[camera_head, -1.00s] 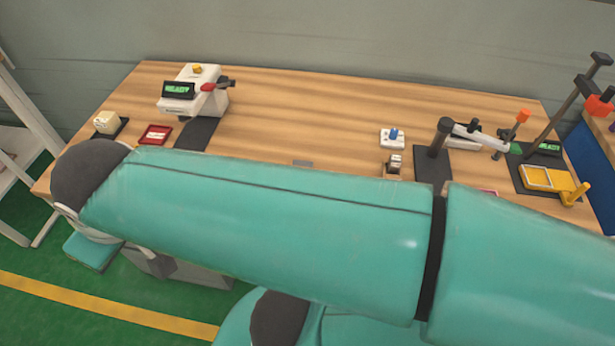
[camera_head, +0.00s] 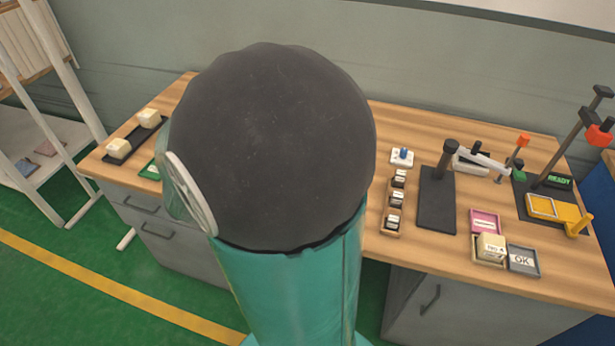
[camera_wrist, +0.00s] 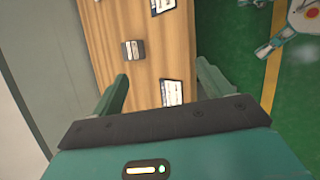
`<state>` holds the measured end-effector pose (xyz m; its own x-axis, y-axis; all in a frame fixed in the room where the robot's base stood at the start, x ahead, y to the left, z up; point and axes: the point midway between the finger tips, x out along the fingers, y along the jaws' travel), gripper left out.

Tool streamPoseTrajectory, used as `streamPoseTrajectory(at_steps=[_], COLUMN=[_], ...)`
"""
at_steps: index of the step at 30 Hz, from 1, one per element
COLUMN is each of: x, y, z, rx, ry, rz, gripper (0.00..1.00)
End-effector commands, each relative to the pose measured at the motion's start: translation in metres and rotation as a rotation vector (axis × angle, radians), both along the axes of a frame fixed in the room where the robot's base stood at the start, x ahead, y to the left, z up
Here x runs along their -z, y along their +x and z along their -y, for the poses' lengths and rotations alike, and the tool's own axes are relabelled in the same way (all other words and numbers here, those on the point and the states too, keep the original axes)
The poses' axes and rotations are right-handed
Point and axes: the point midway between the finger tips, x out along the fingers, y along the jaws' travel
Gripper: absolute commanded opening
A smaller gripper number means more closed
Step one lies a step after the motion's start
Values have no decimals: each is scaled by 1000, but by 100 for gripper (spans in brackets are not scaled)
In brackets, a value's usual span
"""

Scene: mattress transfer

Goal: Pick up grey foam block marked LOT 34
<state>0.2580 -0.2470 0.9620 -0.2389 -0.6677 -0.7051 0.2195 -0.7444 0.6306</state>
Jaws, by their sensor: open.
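In the wrist view a small dark grey block (camera_wrist: 133,50) with pale marks lies on the wooden bench. Its lettering is too small to read, so I cannot tell whether it says LOT 34. My gripper (camera_wrist: 163,70) is open and empty, its two fingers spread above the bench, with the block beyond the left fingertip. In the head view my gripper is not visible. Cream blocks (camera_head: 148,118) sit on a dark tray (camera_head: 134,140) at the left. Another cream block (camera_head: 491,247) sits in a small tray at the right; no grey LOT 34 block can be identified there.
Small labelled pieces (camera_head: 397,199) stand in a row near a black-based stand (camera_head: 437,200). Pink (camera_head: 485,220) and grey OK (camera_head: 523,260) trays lie near the front edge. A yellow fixture (camera_head: 555,210) stands far right. My arm hides the bench middle.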

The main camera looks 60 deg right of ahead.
Motion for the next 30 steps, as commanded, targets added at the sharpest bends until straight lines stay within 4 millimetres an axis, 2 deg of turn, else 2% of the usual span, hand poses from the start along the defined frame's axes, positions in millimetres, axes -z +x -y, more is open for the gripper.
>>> streamPoseTrajectory(at_steps=[1,6,15,21,25,30], x=[7,16,18,23,28,34], y=[-6,-20,-28,-24,-21,-18], z=[18,73,144,173,182,186], rx=[-19,-123,-414,-661,-790,-868], ry=[-58,-247,-509,-604,-625,-628], rz=[-81,-312,-716,-963,-1071,-1128], gripper=[78,78,78,78,78,78])
